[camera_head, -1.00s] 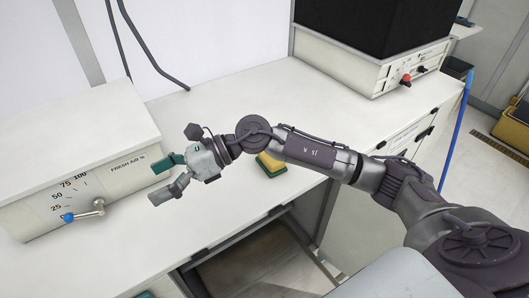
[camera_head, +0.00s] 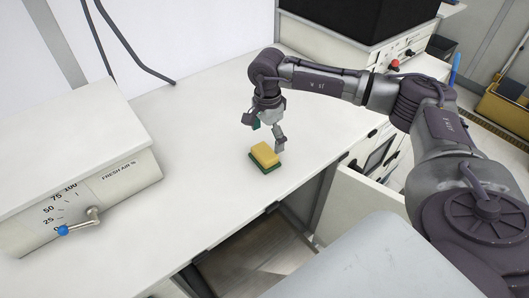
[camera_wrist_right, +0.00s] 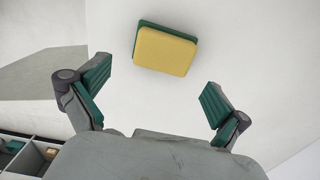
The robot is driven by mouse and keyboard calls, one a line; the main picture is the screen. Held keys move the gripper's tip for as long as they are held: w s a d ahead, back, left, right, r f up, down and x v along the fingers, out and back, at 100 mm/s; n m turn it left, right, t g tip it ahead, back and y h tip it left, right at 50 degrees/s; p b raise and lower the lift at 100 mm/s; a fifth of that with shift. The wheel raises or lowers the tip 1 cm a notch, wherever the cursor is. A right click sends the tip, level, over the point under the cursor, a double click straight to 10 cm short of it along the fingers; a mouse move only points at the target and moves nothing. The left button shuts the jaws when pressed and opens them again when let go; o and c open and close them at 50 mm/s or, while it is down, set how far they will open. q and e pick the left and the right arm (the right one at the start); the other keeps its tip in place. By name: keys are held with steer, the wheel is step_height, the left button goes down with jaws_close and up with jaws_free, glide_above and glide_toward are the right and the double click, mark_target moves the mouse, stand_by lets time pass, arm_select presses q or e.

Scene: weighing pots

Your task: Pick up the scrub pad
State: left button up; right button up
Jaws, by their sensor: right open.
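The scrub pad (camera_head: 265,155) is a yellow sponge block with a dark green underside. It lies flat on the white worktop (camera_head: 195,150), yellow face up. My right gripper (camera_head: 268,135) points down just above and behind the pad in the head view, open and empty. In the right wrist view the pad (camera_wrist_right: 165,50) shows whole, ahead of and between the two spread green-padded fingers of my right gripper (camera_wrist_right: 155,103), not touching them. My left gripper is in neither current view.
A white box with a "FRESH AIR %" dial and lever (camera_head: 80,220) stands on the left. A unit with a black top (camera_head: 355,25) and a red knob stands at the back right. The worktop around the pad is clear. An open space shows below its front edge.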

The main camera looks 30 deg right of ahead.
mark_target(265, 151)
steer(key=shift+f, duration=0.4)
steer(key=f+p, duration=0.2)
steer(key=f, duration=0.1)
steer(key=f+p, duration=0.1)
steer(key=shift+w+a+f, duration=0.2)
steer(key=shift+a+f, duration=0.1)
steer(key=shift+f, duration=0.5)
steer(key=shift+c, duration=0.3)
steer(key=c, duration=0.9)
steer(key=shift+c, duration=0.2)
steer(key=shift+r, duration=0.1)
